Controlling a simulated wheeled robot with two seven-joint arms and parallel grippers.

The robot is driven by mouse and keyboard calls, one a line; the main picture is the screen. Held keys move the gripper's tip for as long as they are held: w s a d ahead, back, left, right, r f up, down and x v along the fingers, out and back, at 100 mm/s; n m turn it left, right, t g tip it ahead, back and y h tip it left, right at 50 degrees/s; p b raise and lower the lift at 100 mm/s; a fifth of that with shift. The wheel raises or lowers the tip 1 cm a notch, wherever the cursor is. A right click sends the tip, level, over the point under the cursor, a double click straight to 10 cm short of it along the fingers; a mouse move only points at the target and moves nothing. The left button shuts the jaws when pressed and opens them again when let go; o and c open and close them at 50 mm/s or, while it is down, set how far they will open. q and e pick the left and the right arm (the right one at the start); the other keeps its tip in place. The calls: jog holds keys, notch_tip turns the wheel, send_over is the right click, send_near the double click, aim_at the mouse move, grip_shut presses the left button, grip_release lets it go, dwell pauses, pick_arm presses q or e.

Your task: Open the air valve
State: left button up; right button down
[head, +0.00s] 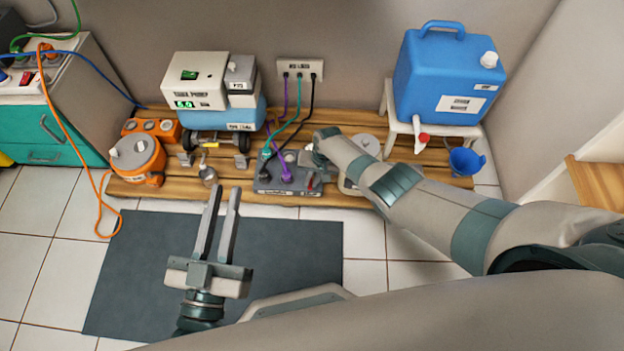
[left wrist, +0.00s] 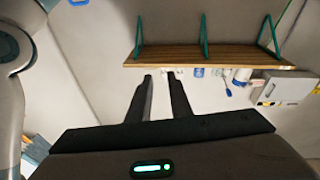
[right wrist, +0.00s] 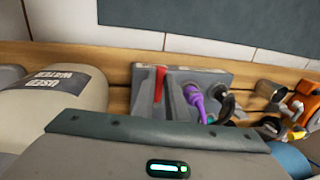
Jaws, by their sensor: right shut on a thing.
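A grey box (head: 270,188) with cords in its top lies on the wooden pallet. A red lever (head: 310,182) stands at its right end; it also shows in the right wrist view (right wrist: 160,83). My right gripper (right wrist: 163,95) has its fingers around this red lever; in the head view my arm partly covers the spot. A white pump unit with a blue tank (head: 225,118) stands behind, with a small yellow handle (head: 210,145) at its front. No label marks either part as the air valve. My left gripper (head: 217,225) is open and empty above the dark mat.
The dark mat (head: 150,270) lies before the wooden pallet (head: 235,202). An orange canister (head: 138,158) and a metal cup (head: 208,175) stand at left. A blue water tank (head: 445,80) on a stool and a blue bucket (head: 466,160) are at right. Cords run to the wall socket (head: 300,68).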

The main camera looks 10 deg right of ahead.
jog(key=shift+w, duration=0.1)
jog(key=c, duration=1.8)
grip_release()
jog(key=shift+r, duration=0.1)
